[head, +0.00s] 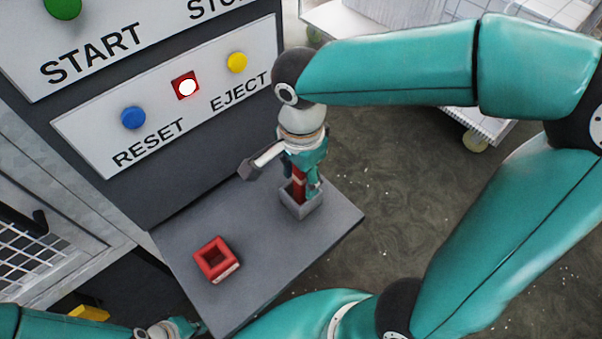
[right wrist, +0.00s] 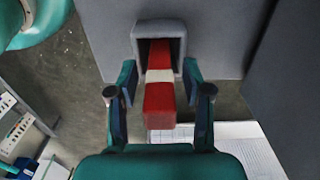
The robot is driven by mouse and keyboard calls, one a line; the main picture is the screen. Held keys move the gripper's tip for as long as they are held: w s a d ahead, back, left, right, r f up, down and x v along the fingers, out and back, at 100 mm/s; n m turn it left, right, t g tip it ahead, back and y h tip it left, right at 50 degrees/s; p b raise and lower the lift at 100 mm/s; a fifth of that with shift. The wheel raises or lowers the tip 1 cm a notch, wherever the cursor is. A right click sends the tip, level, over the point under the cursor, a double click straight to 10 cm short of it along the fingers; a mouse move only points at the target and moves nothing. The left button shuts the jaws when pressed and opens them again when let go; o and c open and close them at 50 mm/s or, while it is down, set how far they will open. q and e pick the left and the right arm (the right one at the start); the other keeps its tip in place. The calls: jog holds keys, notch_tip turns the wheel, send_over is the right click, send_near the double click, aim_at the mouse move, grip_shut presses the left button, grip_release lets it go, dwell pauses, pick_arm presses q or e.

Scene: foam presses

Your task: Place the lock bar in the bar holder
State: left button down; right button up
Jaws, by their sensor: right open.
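The lock bar is a red square bar (right wrist: 160,103) with a white band, seen in the right wrist view. Its far end is inside a grey square bar holder (right wrist: 141,28). In the head view the red bar (head: 299,189) stands roughly upright in the grey holder (head: 302,208) on the shelf. My right gripper (head: 303,181) is above the holder with its fingers on either side of the bar. In the wrist view the right gripper (right wrist: 160,72) is open, with gaps beside the bar. My left gripper (head: 190,328) is at the bottom edge, partly cut off; its jaws are unclear.
A red square socket (head: 217,260) sits on the grey shelf (head: 262,258), left of the holder. Behind is a panel (head: 165,110) with START, RESET and EJECT buttons and a lit red-framed lamp (head: 187,87). A white cart (head: 390,20) stands at the back right.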

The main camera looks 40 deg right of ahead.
notch_tip(320, 180, up, 11)
jog(key=shift+r+p, duration=0.1)
jog(key=shift+p, duration=0.3)
jog(key=shift+r, duration=0.55)
